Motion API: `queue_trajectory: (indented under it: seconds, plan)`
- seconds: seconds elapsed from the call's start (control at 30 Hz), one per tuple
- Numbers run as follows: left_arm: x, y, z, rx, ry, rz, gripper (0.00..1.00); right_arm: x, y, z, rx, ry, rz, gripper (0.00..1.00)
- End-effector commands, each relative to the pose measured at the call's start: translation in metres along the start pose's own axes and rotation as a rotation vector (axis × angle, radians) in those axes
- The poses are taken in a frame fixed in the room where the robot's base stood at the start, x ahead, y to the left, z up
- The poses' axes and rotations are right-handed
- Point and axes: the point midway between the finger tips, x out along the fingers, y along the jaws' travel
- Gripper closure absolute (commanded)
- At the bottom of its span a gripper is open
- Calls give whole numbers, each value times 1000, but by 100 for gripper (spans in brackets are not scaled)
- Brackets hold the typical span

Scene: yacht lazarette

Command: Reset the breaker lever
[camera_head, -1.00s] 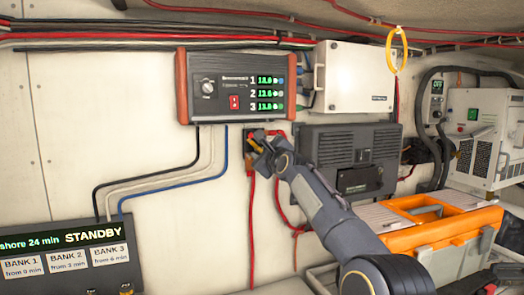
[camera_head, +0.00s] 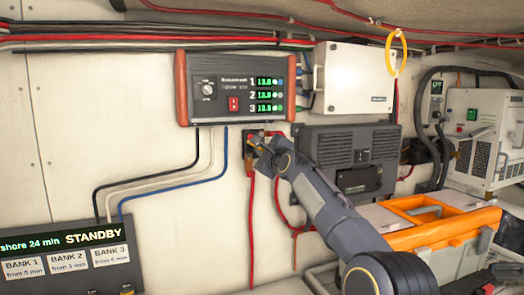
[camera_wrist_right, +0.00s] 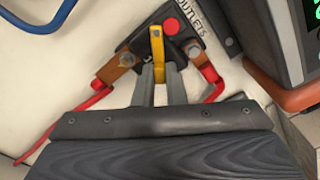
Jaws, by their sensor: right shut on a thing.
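The breaker (camera_head: 251,137) is a small dark block on the pale wall, below the charger panel. In the right wrist view the breaker (camera_wrist_right: 187,35) shows a red round button, copper terminals with red cables on both sides, and part of the word OUTLETS. Its yellow lever (camera_wrist_right: 157,45) stands upright in that view, between the fingers of my right gripper (camera_wrist_right: 160,85). The right gripper (camera_head: 260,148) is shut on the lever; its fingers hide the lever's lower part. My left gripper is not in view.
The charger panel (camera_head: 236,85) with green digits hangs just above. A black ribbed box (camera_head: 350,145) is close on the right, above an orange toolbox (camera_head: 440,218). Red cables (camera_head: 252,220) hang below the breaker. A STANDBY display (camera_head: 70,245) is at lower left.

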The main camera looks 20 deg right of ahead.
Motion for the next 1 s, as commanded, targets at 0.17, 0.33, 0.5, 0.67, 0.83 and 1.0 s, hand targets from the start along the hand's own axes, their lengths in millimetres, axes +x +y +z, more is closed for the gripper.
queue_trajectory:
  seconds: [0.17,0.33,0.5,0.67,0.83,1.0]
  plan:
    - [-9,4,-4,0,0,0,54,0,-8,2,-151,0,2,100]
    - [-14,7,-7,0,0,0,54,0,-13,3,-296,0,2,100]
    - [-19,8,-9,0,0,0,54,0,-17,5,-423,-1,2,100]
    - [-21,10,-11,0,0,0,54,0,-20,6,-516,0,2,100]
    - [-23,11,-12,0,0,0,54,0,-22,7,-579,0,2,100]
    - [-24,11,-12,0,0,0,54,0,-22,7,-611,0,2,100]
